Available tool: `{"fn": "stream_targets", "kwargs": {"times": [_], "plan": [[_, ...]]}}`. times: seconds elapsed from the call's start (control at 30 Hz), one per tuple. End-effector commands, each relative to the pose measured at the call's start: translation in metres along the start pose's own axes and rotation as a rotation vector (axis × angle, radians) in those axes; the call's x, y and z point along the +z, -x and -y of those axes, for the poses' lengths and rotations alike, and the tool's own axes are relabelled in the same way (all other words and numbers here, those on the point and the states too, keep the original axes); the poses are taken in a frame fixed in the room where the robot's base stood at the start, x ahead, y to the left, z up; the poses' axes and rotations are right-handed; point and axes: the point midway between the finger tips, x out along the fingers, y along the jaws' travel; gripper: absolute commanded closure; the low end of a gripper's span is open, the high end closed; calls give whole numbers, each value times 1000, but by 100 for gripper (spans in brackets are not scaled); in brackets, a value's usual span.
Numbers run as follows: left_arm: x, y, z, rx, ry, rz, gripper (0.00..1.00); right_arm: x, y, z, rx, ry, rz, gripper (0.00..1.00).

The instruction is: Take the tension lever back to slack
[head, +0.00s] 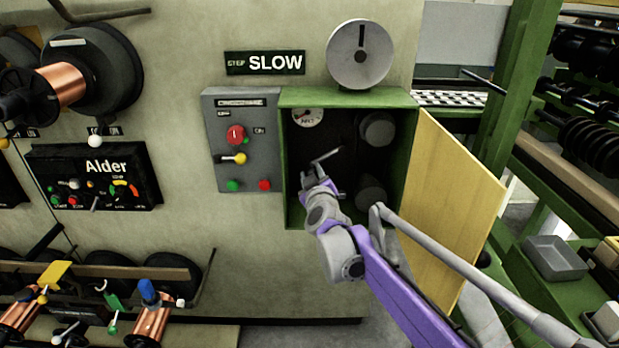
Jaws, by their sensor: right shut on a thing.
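My right gripper (318,172) reaches into the open green cabinet (345,98) on the wall. It is shut on a thin grey lever (327,155), which looks like the tension lever. The lever's bar slants up to the right against the dark inside; the gripper hides its lower part. A small round white gauge (308,117) with red on its face sits at the cabinet's upper left, above the gripper. Its reading is too small to tell. My left gripper is not in view.
The yellow cabinet door (452,210) stands open on the right, beside my right arm. Two dark round parts, one the upper drum (377,129), sit inside at the right. A grey control panel (215,130) adjoins on the left. A metal disc (360,54) is above.

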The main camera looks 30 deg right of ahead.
Motion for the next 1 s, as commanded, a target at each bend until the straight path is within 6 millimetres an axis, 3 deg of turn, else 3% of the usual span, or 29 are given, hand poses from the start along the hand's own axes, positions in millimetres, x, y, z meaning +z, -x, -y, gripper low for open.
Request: {"fn": "stream_targets", "kwargs": {"times": [0.3, 0.33, 0.5, 0.8, 1.0], "plan": [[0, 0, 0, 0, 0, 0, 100, -1, 0, 0, -1, 2, 0, 100], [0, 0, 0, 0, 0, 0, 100, -1, 0, 0, -1, 2, 0, 55], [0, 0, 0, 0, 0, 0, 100, -1, 0, 0, -1, 2, 0, 29], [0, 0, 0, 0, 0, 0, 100, -1, 2, 0, 0, 1, 0, 29], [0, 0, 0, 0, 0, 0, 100, -1, 24, 0, -1, 0, 0, 29]]}}
